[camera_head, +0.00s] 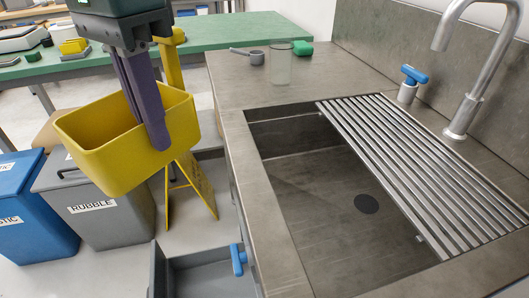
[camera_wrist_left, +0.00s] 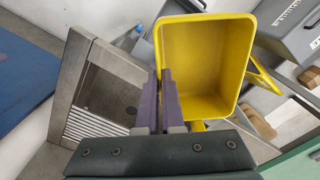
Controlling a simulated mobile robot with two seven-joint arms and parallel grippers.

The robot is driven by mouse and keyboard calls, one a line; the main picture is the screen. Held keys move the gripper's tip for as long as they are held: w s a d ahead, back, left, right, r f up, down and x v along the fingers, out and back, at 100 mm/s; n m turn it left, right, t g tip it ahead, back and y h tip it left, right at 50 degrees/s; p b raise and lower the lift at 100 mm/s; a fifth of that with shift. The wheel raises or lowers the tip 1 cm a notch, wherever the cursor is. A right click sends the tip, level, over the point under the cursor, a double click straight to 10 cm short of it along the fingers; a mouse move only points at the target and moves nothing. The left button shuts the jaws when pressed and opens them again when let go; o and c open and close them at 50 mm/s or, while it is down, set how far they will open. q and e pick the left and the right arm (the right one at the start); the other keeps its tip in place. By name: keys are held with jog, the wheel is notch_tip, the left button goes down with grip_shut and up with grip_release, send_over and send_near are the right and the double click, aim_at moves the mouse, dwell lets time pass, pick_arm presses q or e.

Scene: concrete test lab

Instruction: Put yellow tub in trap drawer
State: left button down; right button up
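The yellow tub (camera_head: 100,155) hangs in the air left of the sink counter, its open top facing up and slightly tilted. My left gripper (camera_head: 152,125) is shut on the tub's wall, with its purple fingers at the rim. In the left wrist view the fingers (camera_wrist_left: 167,105) pinch the left edge of the tub (camera_wrist_left: 205,60), which looks empty inside. The trap drawer (camera_head: 200,275) is a grey open drawer with a blue handle (camera_head: 238,260), low at the bottom of the head view, below and right of the tub. My right gripper is not in view.
A grey rubble bin (camera_head: 100,215) and a blue bin (camera_head: 35,225) stand at the left. A yellow folding floor sign (camera_head: 195,190) stands behind the tub.

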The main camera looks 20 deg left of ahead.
pick_arm(q)
jog(key=a+f+m+b, duration=0.1)
jog(key=f+b, duration=1.6)
jog(key=f, duration=0.4)
jog(key=w+a+f+m+b, duration=0.1)
jog(key=a+f+b, duration=0.1)
jog(key=f+b, duration=1.5)
jog(key=a+f+m+b, duration=0.1)
jog(key=a+f+b, duration=0.1)
jog(key=f+b, duration=1.4)
jog(key=shift+w+a+f+b, duration=0.1)
jog(key=shift+w+f+b, duration=0.1)
jog(key=shift+f, duration=2.4)
jog(key=shift+w+f+b, duration=0.15)
jog(key=shift+f+b, duration=0.05)
jog(key=shift+f, duration=2.4)
jog(key=w+d+b, duration=0.1)
jog(key=b, duration=0.1)
jog(key=w+d+f+b, duration=0.1)
jog(key=d+b, duration=0.1)
jog(key=shift+w+d+b, duration=0.1)
jog(key=shift+d+b, duration=0.15)
jog(key=shift+b, duration=0.1)
jog(key=shift+f, duration=0.1)
jog(key=shift+a, duration=0.1)
jog(key=c, duration=1.1)
grip_release()
jog(key=shift+o, duration=0.2)
